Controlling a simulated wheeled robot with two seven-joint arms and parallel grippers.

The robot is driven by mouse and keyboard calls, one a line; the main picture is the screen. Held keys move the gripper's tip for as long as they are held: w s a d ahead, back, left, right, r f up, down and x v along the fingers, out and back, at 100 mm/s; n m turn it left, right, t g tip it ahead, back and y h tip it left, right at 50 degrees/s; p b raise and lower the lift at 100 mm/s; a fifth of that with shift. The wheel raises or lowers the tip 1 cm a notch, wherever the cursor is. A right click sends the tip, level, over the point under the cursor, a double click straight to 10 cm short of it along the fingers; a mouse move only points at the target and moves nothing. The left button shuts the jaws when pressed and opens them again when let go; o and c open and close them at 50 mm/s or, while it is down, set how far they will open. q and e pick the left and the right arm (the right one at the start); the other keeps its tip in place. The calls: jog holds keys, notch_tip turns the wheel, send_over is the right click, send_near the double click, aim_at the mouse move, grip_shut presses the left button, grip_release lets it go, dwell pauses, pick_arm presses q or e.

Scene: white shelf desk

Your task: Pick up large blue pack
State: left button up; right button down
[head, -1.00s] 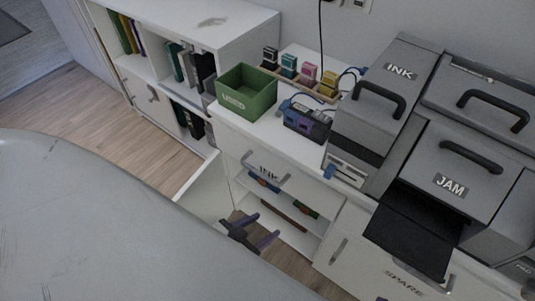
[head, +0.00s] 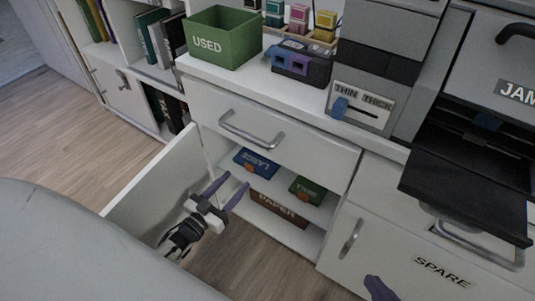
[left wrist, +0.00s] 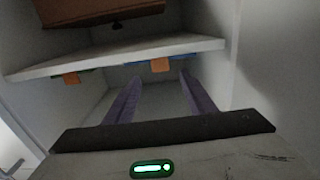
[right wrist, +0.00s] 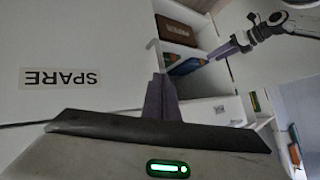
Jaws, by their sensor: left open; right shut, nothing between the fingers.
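The large blue pack (head: 257,162), with an orange tab, lies on the middle shelf inside the open cabinet. Its edge seems to show in the left wrist view (left wrist: 180,65), and it shows in the right wrist view (right wrist: 188,66). My left gripper (head: 233,184) is open and empty at the cabinet opening, in front of and a little below the blue pack, not touching it. In the left wrist view its fingers (left wrist: 155,92) point into the cabinet. My right gripper (head: 376,288) is shut and empty, low in front of the SPARE cabinet front; its fingers also show in the right wrist view (right wrist: 160,95).
A green pack (head: 307,190) lies right of the blue one; a brown PAPER pack (head: 278,208) is below. The open door (head: 160,185) stands left of my left gripper. A closed drawer (head: 300,140) is above. The SPARE front (head: 400,245) is at right.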

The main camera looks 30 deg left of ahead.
aim_at(249, 166)
pick_arm(q)
jog(key=w+b, duration=0.1)
jog(key=w, duration=0.2)
jog(key=w+b, duration=0.1)
jog(key=w, duration=0.2)
jog(key=shift+d+r, duration=0.1)
jog(key=shift+d, duration=0.1)
jog(key=shift+w+r, duration=0.1)
jog(key=shift+w, duration=0.1)
pick_arm(e)
jog(key=shift+w+a+r+t+y, duration=0.1)
jog(key=shift+a+r+t+y, duration=0.35)
jog(key=shift+r, duration=0.45)
pick_arm(q)
jog(key=shift+c, duration=0.4)
jog(key=c, duration=1)
